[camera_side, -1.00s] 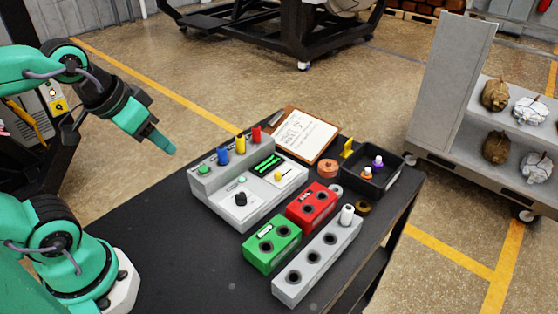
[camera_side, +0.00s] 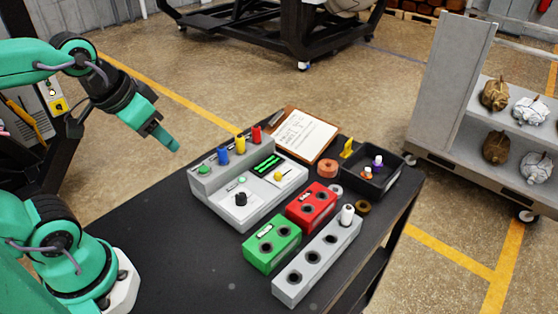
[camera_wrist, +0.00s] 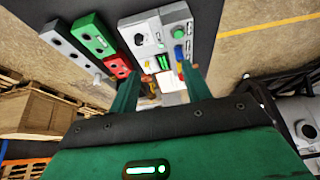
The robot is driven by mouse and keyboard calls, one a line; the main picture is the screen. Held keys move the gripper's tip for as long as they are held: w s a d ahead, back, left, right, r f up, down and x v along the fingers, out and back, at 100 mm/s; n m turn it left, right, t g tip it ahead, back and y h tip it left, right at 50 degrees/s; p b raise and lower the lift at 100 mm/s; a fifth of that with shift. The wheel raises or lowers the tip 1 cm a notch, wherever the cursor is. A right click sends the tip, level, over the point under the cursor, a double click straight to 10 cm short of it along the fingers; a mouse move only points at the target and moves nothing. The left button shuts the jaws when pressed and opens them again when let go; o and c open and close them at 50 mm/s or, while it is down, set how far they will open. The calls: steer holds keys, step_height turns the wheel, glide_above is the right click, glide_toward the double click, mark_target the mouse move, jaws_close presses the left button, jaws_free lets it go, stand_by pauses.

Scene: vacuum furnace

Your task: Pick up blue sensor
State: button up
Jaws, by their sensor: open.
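The blue sensor (camera_side: 223,155) stands upright in the raised back strip of a grey control unit (camera_side: 228,209), between a green button (camera_side: 204,170) and a yellow cylinder (camera_side: 239,144). My gripper (camera_side: 174,146) is in the air to the left of the blue sensor, apart from it and angled down toward the unit. In the wrist view my gripper (camera_wrist: 158,74) is open with nothing between its fingers. There the blue sensor (camera_wrist: 179,53) shows small, just above the right fingertip, below the green button (camera_wrist: 180,33).
A red cylinder (camera_side: 256,134) stands right of the yellow one. Green (camera_side: 272,245), red (camera_side: 311,206) and long grey (camera_side: 317,260) socket blocks stand in front. The table's left part (camera_side: 165,225) is clear.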

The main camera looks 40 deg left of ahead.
steer(key=w+a+f+m+g, duration=0.1)
steer(key=w+a+m+g, duration=0.15)
steer(key=w, duration=0.55)
steer(key=m+g, duration=0.2)
steer(key=g, duration=0.1)
glide_above(221, 147)
steer(key=shift+n+t, duration=0.25)
steer(key=f, duration=0.5)
steer(key=shift+s+d+f, duration=0.15)
steer(key=shift+s+f, duration=0.1)
steer(key=shift+s, duration=0.1)
steer(key=shift+w+a+f, duration=0.2)
steer(key=shift+w+f, duration=0.25)
steer(key=shift+f, duration=0.05)
steer(key=shift+f, duration=0.1)
steer(key=shift+f, duration=1.2)
steer(key=shift+f, duration=0.1)
steer(key=shift+s+d+f, duration=0.1)
steer(key=shift+f, duration=2.4)
steer(key=shift+c, duration=0.5)
